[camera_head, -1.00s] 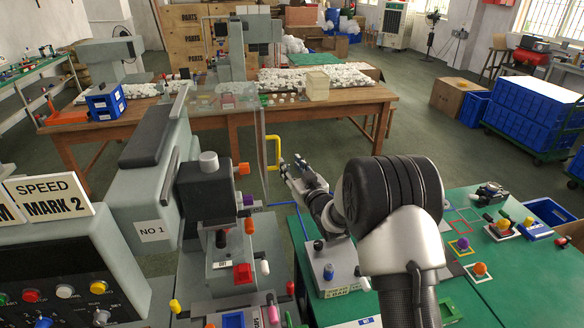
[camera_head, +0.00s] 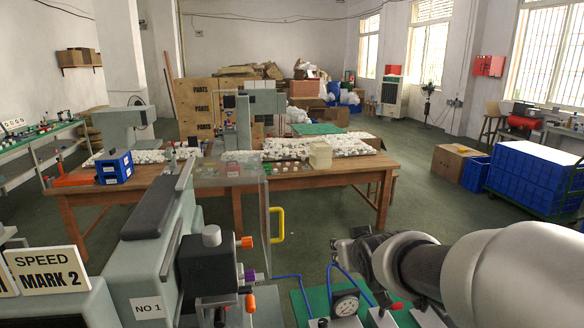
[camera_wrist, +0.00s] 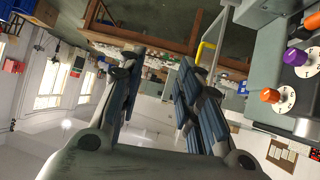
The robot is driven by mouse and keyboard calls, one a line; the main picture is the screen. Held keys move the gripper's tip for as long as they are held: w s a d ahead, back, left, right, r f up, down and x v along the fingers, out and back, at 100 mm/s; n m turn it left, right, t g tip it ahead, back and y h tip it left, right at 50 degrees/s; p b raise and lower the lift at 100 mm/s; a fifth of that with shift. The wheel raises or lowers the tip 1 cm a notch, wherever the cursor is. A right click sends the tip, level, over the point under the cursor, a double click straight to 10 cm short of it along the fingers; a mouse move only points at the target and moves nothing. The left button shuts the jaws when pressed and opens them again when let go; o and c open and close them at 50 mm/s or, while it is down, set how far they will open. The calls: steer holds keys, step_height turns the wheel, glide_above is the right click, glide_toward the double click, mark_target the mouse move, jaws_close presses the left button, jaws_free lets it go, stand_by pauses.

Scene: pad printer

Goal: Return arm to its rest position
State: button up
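My arm (camera_head: 450,265) reaches in from the lower right of the head view, with its black and grey wrist section pointing left. The gripper's fingers are not clearly seen there. In the wrist view my gripper (camera_wrist: 158,68) has its two dark finger pads well apart, with nothing between them. The pad printer (camera_head: 160,245) stands at the lower left, left of my arm. Its clear guard panel with a yellow handle (camera_head: 277,225) stands upright, left of my wrist and apart from it in the head view.
A green work surface (camera_head: 318,301) with a round gauge (camera_head: 345,303) lies below my arm. A wooden table (camera_head: 235,180) with white parts stands behind. Blue crates (camera_head: 530,180) are at the right. Open floor (camera_head: 420,205) lies between.

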steer(key=s+d+f+g, duration=0.1)
steer(key=s+f+g, duration=0.1)
steer(key=s, duration=1.4)
steer(key=s+f+m+g, duration=0.1)
steer(key=s+g, duration=0.3)
steer(key=s, duration=1.3)
steer(key=shift+d+f+g, duration=0.3)
steer(key=shift+d+f, duration=0.1)
steer(key=shift+f, duration=0.35)
